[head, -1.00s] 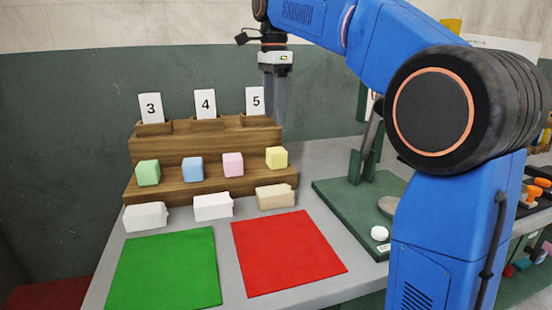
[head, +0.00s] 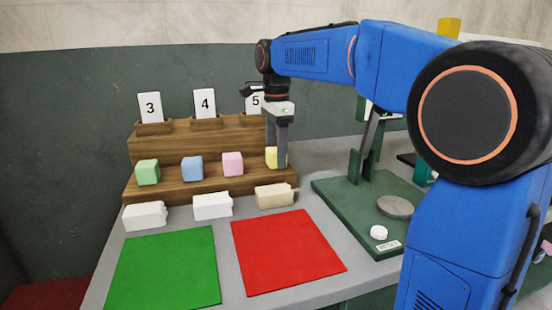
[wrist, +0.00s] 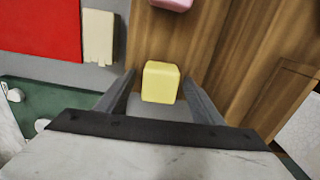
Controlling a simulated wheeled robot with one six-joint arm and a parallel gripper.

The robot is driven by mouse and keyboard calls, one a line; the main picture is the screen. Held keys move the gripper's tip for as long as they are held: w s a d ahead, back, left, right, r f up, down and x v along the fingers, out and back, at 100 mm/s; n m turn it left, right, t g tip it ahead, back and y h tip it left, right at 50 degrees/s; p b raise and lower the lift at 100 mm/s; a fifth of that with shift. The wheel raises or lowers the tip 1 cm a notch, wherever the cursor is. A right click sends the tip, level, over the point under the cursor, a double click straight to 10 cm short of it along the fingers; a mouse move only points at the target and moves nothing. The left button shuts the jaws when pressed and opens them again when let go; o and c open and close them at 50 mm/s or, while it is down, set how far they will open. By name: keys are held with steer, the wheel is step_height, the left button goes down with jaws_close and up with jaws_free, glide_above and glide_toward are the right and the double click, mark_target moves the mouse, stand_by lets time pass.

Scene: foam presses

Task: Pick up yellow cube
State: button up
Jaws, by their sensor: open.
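The yellow cube (head: 270,158) sits at the right end of the lower step of the wooden rack, partly hidden behind my gripper (head: 278,163) in the head view. In the wrist view the yellow cube (wrist: 161,82) lies between the two fingers of my open gripper (wrist: 158,78). A gap shows on each side of the cube, so the fingers appear not to touch it.
Pink (head: 233,163), blue (head: 192,168) and green (head: 147,172) cubes stand left along the wooden rack (head: 210,190). Number cards stand on upper steps. White and beige foam blocks (head: 275,196) lie in front, then a red mat (head: 290,255) and green mat (head: 165,270). A green press (head: 345,205) stands right.

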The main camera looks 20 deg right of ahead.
steer(key=shift+f, duration=0.35)
steer(key=c, duration=1.1)
steer(key=shift+r, duration=0.1)
